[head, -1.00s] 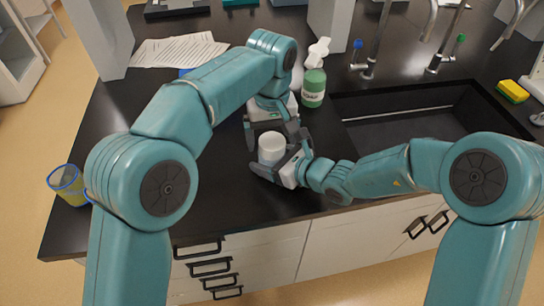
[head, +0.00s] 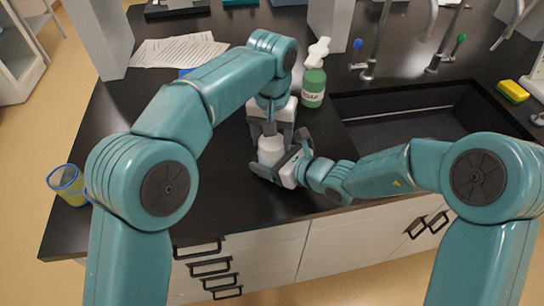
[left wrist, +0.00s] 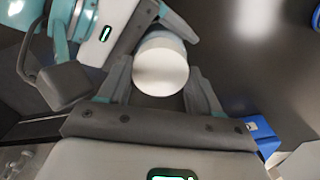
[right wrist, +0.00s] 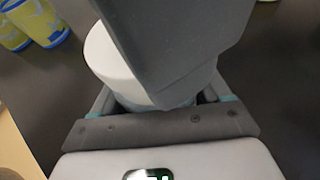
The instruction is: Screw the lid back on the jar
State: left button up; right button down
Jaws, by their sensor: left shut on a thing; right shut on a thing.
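The white jar (head: 268,157) stands upright on the black counter, left of the sink. My right gripper (head: 276,160) is shut on its body from the right. The white lid (left wrist: 161,68) is on top of the jar, and my left gripper (left wrist: 160,78) is shut on it from above. In the right wrist view, a dark finger of my left gripper (right wrist: 185,45) covers much of the jar and lid (right wrist: 106,65). The seam between lid and jar is hidden, so I cannot tell how tightly the lid sits.
A green pump bottle (head: 313,88) stands close behind my grippers. The sink (head: 410,120) lies to the right, with taps behind it and a yellow sponge (head: 512,91) beside it. Papers (head: 178,50) lie at the back left. A yellow-blue cup (head: 68,184) stands at the left edge.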

pick_arm(q)
jog(key=o, duration=1.3)
jog(key=shift+c, duration=0.2)
jog(key=shift+d, duration=0.1)
jog(key=shift+d, duration=0.1)
pick_arm(e)
jog(key=shift+a, duration=0.1)
pick_arm(q)
jog(key=r, duration=0.7)
jog(key=shift+a+r, duration=0.25)
jog(key=shift+r, duration=0.05)
pick_arm(e)
jog(key=shift+f, duration=0.1)
grip_release()
